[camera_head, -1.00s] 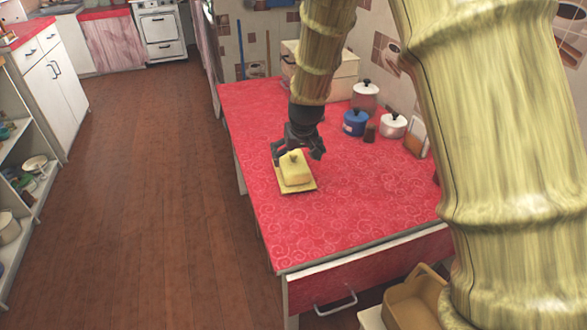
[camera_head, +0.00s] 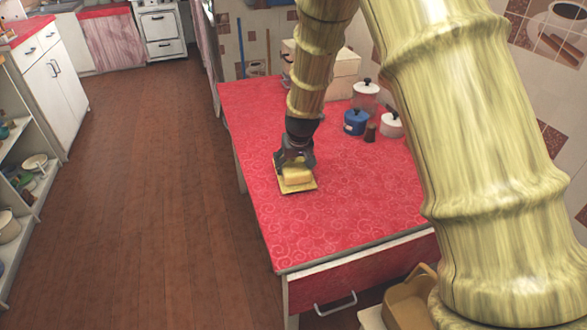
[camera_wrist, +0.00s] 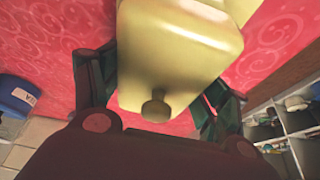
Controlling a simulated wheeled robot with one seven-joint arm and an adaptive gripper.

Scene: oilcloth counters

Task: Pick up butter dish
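The butter dish (camera_head: 297,181) is a yellow lidded dish on a flat tray, standing on the red counter near its left edge. In the wrist view its yellow lid (camera_wrist: 178,55) fills the middle, with a small round knob (camera_wrist: 155,106) toward my gripper. My gripper (camera_head: 294,168) is over the dish and hides its upper part. In the wrist view the fingers of my gripper (camera_wrist: 160,88) are spread, one on each side of the lid. I cannot tell whether they touch it.
A blue canister (camera_head: 355,122), a white canister (camera_head: 391,124) and a taller lidded jar (camera_head: 365,96) stand farther back on the red counter (camera_head: 345,205). A pale box (camera_head: 335,80) is at the back. The counter front is clear. A shelf unit (camera_head: 30,190) stands at far left.

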